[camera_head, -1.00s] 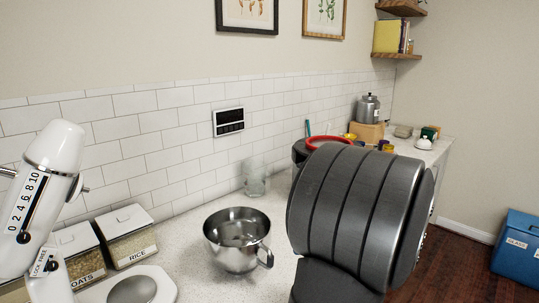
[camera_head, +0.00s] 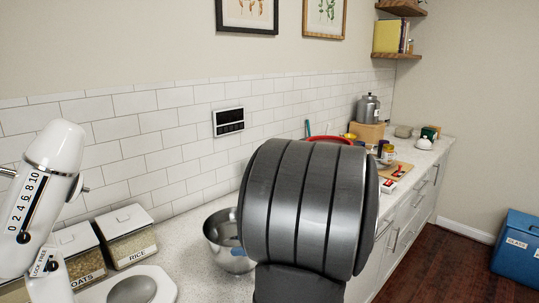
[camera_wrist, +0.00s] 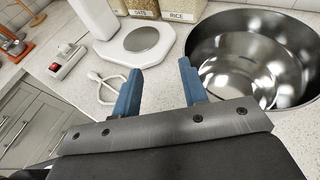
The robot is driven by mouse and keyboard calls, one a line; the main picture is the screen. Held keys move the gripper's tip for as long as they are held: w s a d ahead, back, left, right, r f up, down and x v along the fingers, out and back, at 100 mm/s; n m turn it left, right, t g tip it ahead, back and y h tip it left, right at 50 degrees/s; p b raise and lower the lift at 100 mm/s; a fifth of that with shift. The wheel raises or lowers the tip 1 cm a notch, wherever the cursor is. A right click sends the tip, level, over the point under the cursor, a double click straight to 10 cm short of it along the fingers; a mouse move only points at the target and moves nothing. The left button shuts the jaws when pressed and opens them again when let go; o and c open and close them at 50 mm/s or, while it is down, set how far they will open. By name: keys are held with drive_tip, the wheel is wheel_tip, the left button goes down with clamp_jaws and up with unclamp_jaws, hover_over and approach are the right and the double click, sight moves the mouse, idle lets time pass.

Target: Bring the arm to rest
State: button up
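My gripper (camera_wrist: 159,88) shows in the wrist view with its two blue fingers apart and nothing between them. It is above the white speckled counter (camera_wrist: 155,113), to the left of a steel mixing bowl (camera_wrist: 255,58).
A white stand mixer (camera_head: 45,190) and bins of oats (camera_head: 78,250) and rice (camera_head: 130,238) stand at the left. A white beater (camera_wrist: 105,88) lies near my gripper. A red bowl (camera_head: 330,140) and a cutting board (camera_head: 398,170) are farther along the counter. A blue bin (camera_head: 520,250) stands on the floor.

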drive_tip(key=s+a+f+n+g, duration=0.1)
drive_tip(key=s+a, duration=0.2)
drive_tip(key=a, duration=0.6)
drive_tip(key=s+a+n+g, duration=0.1)
drive_tip(key=s+a+g, duration=0.1)
drive_tip(key=a, duration=0.7)
drive_tip(key=shift+s+a+f, duration=0.15)
drive_tip(key=shift+s+f, duration=0.25)
drive_tip(key=shift+s, duration=0.35)
drive_tip(key=w+d+r+m+t, duration=0.1)
drive_tip(key=w+d, duration=0.2)
drive_tip(key=d, duration=0.6)
drive_tip(key=w+d+r+m+t, duration=0.1)
drive_tip(key=w+d+t, duration=0.1)
drive_tip(key=d, duration=0.7)
drive_tip(key=shift+w+d, duration=0.25)
drive_tip(key=shift+w, duration=0.5)
drive_tip(key=shift+a+f, duration=0.1)
